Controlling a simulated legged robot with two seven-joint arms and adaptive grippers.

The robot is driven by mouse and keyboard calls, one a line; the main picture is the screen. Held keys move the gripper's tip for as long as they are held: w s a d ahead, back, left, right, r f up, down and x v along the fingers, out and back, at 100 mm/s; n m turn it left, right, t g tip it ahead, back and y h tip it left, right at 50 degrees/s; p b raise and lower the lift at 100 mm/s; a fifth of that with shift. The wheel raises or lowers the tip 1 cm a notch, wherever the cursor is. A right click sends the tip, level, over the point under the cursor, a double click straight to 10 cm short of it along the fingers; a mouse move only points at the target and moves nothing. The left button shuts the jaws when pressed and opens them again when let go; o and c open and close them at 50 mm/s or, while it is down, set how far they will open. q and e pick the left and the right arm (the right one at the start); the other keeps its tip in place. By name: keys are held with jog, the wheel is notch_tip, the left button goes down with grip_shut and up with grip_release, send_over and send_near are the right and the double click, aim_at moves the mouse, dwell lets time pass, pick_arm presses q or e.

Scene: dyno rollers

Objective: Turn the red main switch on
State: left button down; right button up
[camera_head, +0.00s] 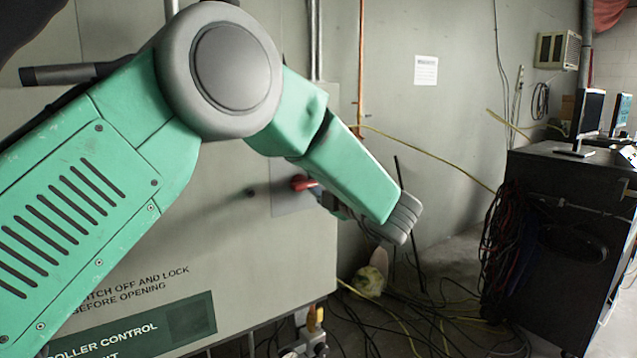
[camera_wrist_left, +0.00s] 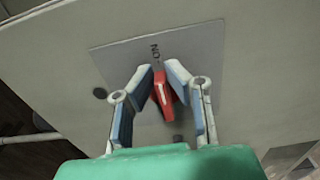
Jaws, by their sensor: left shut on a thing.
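The red main switch (camera_head: 302,183) is a small red handle on a grey plate (camera_head: 287,202) on the front of the control cabinet. In the left wrist view the red switch (camera_wrist_left: 163,96) lies between the fingers, with a pale line along it and its upper end towards the ON label (camera_wrist_left: 154,50) on the plate. My left gripper (camera_wrist_left: 160,78) is shut on the switch, a finger at each side. In the head view my left gripper (camera_head: 316,190) is mostly hidden by my green forearm. My right gripper is not in view.
The pale cabinet (camera_head: 240,260) carries lettering about switching off and locking before opening. Loose cables (camera_head: 430,320) lie on the floor to its right. A dark cabinet (camera_head: 555,250) with monitors (camera_head: 587,115) stands at the right.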

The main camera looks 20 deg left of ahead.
pick_arm(q)
jog(key=shift+f, duration=0.35)
jog(key=c, duration=1.6)
grip_release()
jog(key=shift+w+r, duration=0.1)
jog(key=v, duration=1.2)
jog(key=shift+a, duration=0.1)
